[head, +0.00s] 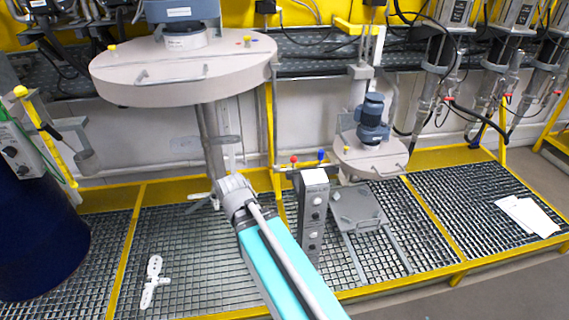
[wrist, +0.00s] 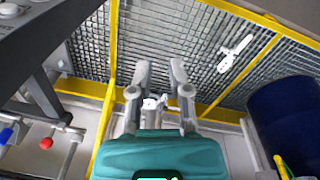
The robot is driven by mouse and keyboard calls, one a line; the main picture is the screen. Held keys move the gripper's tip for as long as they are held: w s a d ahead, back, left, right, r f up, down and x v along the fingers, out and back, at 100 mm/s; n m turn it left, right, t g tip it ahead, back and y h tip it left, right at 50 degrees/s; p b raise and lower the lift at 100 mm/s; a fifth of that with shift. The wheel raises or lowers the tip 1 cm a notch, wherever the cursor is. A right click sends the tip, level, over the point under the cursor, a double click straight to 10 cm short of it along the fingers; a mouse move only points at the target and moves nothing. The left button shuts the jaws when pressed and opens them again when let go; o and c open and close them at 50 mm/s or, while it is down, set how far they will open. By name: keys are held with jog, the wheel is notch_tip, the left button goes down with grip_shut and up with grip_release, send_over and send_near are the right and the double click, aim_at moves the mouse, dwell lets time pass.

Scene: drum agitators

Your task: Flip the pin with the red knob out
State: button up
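In the wrist view the red knob (wrist: 46,143) is at the lower left, with the blue knob (wrist: 6,135) at the left edge. My gripper (wrist: 161,72) is open and empty, its two fingers apart over the grating. It is well away from the red knob, to its left in the head view, where its fingertips are hard to make out.
A large round drum lid (head: 150,92) is at the upper left and a smaller lid with a blue motor (head: 372,125) is right of the post. Yellow rails (head: 130,240) edge the grating. A dark blue drum (head: 40,240) stands at the left. White sheets (head: 527,217) lie at the right.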

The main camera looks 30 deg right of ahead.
jog(key=w+d+f+h+b, duration=0.2)
jog(key=w+d, duration=0.1)
jog(key=w+d+h+b, duration=0.1)
jog(key=d, duration=0.1)
jog(key=shift+w+f+t, duration=0.3)
jog(key=shift+w+f, duration=0.05)
jog(key=shift+f, duration=0.05)
grip_shut()
jog(key=w+d+r+n+t+h+b, duration=0.1)
jog(key=w+d+t+h+b, duration=0.1)
jog(key=w+d+h+b, duration=0.4)
jog(key=w+d+r+n+t+h+b, duration=0.1)
jog(key=w+d+h+b, duration=0.5)
jog(key=w, duration=0.6)
jog(key=shift+d+r+n+t+h+b, duration=0.3)
jog(key=shift+d+r+t+b, duration=0.1)
jog(key=shift+d+t+b, duration=0.45)
jog(key=shift+d, duration=0.15)
send_over(284, 170)
jog(key=shift+d+f+b, duration=0.1)
jog(key=shift+f+b, duration=0.25)
jog(key=shift+f, duration=0.15)
